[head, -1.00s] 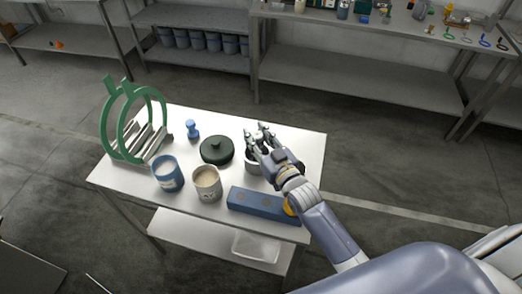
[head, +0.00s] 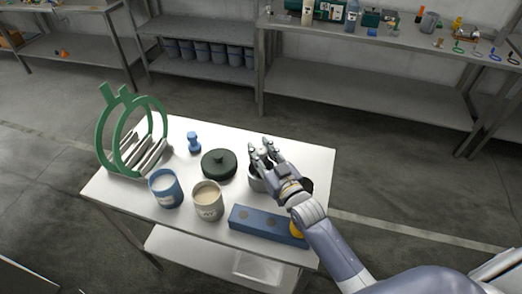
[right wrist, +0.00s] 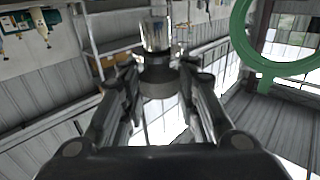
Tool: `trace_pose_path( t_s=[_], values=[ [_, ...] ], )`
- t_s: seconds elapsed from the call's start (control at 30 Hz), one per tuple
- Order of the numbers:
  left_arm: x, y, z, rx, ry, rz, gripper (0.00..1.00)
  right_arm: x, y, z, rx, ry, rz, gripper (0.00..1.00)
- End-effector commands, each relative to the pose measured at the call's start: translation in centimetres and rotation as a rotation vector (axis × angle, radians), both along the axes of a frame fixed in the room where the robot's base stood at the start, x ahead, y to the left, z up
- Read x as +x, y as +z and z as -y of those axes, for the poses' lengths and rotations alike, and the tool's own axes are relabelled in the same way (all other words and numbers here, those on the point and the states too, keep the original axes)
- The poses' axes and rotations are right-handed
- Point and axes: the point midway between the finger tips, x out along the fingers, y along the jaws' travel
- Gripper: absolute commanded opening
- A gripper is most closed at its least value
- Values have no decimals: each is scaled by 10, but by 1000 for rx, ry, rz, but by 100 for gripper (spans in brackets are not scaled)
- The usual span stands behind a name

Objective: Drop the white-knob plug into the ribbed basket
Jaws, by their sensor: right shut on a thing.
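In the right wrist view a shiny cylinder with a dark grey round end (right wrist: 157,75) shows between the fingers. The fingers hide much of the plug in the head view. A dark round thing (head: 307,185) shows partly behind my right wrist. I cannot tell which container is the ribbed basket. My left gripper is not in view.
The table (head: 310,160) also holds a green ring rack (head: 103,135), a blue knobbed piece (head: 194,142), a dark green lid (head: 219,164), a blue cup (head: 165,188), a beige cup (head: 208,201) and a blue block (head: 266,224). Shelves stand behind.

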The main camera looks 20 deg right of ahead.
Motion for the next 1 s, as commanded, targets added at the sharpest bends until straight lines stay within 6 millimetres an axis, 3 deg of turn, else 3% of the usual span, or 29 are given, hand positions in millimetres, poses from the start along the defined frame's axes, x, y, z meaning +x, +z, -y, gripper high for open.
trace_pose_path(
  t_s=[0.17, 0.43, 0.47, 0.53, 0.57, 0.87, 1.0],
  values=[
    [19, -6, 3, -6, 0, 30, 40, 0, -8, 0, 0, 0, 1, 4],
    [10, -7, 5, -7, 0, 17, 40, 0, -7, 0, 0, 0, 1, 4],
    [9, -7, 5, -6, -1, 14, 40, 0, -7, 0, 0, 0, 1, 34],
    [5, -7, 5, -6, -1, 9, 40, 0, -7, 0, 0, 0, 1, 50],
    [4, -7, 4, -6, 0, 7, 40, 0, -7, 0, 0, 0, 1, 53],
    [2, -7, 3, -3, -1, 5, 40, 0, -8, 0, 0, 0, 0, 53],
    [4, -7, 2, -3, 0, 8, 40, 0, 2, 0, 1, 0, 3, 53]
  ],
)
